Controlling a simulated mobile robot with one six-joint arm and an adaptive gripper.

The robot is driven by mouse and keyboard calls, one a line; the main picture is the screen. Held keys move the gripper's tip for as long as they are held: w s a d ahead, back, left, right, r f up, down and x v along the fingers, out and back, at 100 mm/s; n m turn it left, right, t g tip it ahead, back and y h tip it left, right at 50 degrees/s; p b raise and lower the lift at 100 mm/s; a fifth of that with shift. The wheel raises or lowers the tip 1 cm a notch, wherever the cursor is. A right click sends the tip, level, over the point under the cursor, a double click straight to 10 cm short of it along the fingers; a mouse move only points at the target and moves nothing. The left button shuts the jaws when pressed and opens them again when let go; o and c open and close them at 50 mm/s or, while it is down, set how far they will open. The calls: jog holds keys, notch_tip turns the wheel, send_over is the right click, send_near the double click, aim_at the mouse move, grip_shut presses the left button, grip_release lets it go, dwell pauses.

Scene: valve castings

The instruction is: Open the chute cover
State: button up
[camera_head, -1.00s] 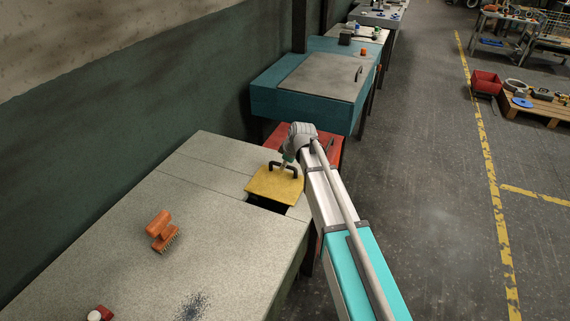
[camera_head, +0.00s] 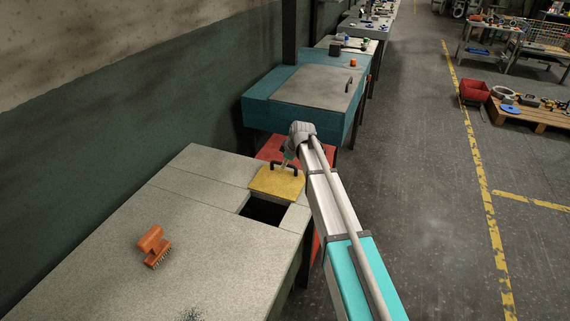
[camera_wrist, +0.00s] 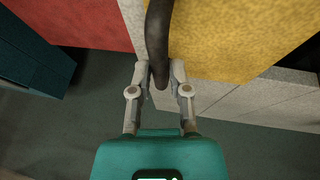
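The chute cover is a yellow plate (camera_head: 277,182) with a black bar handle (camera_head: 283,167) on top. It lies on the grey bench (camera_head: 190,215), behind the dark square chute opening (camera_head: 263,211), most of which shows uncovered. In the wrist view, the yellow cover (camera_wrist: 240,40) fills the upper right and the dark handle (camera_wrist: 158,40) runs down between my fingers. My gripper (camera_wrist: 160,78) has a finger on each side of the handle's end, closed against it. In the head view, my gripper is mostly hidden behind my wrist and the handle.
An orange brush (camera_head: 153,247) lies on the bench, left of the opening. A red surface (camera_head: 270,149) is just beyond the bench, and a teal cabinet (camera_head: 258,112) stands behind it. The floor to the right is clear up to the yellow line (camera_head: 480,185).

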jog(key=o, duration=0.4)
jog(key=shift+c, duration=0.2)
jog(key=shift+s, duration=0.1)
send_over(278, 187)
jog(key=shift+d+r+p, duration=0.15)
jog(key=shift+r+p, duration=0.8)
jog(key=p+v, duration=1.1)
jog(key=v, duration=0.1)
jog(key=s+d+f+m+g+h+b, duration=0.2)
jog(key=s+d+f+m+b, duration=0.2)
jog(key=s+d+m, duration=0.5)
jog(key=shift+s+d+f, duration=0.6)
jog(key=shift+s+d, duration=1.25)
jog(key=shift+s, duration=0.75)
